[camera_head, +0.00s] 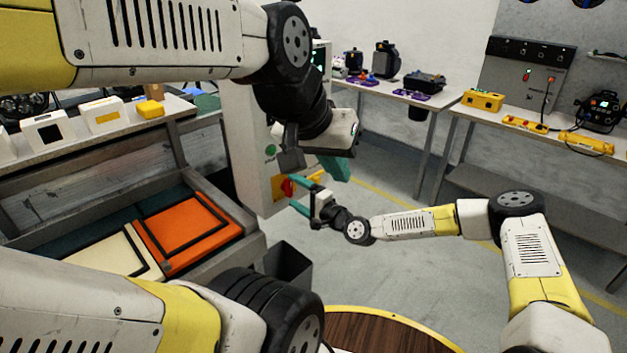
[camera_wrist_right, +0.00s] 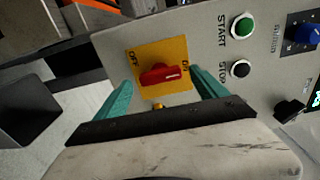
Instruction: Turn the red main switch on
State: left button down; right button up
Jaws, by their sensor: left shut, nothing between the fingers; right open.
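The red main switch (camera_head: 287,187) sits on a yellow plate low on the side of a light grey cabinet. In the right wrist view, the red knob (camera_wrist_right: 160,74) lies nearly level across its plate (camera_wrist_right: 147,55), with a pale mark at its right end. OFF is printed at the left and ON at the right. My right gripper (camera_head: 308,192) is open in front of the switch. Its teal fingers (camera_wrist_right: 162,95) stand either side of the knob, with gaps; contact is not seen. My left gripper (camera_head: 340,168) is shut and empty, above and right of the switch.
On the panel are a green START button (camera_wrist_right: 242,26), a black STOP button (camera_wrist_right: 239,69) and a blue knob (camera_wrist_right: 303,36). A dark bin (camera_head: 289,267) stands below the cabinet. A bench with an orange case (camera_head: 188,233) is at left. Floor to the right is open.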

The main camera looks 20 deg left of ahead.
jog(key=v, duration=0.6)
jog(key=shift+d, duration=0.1)
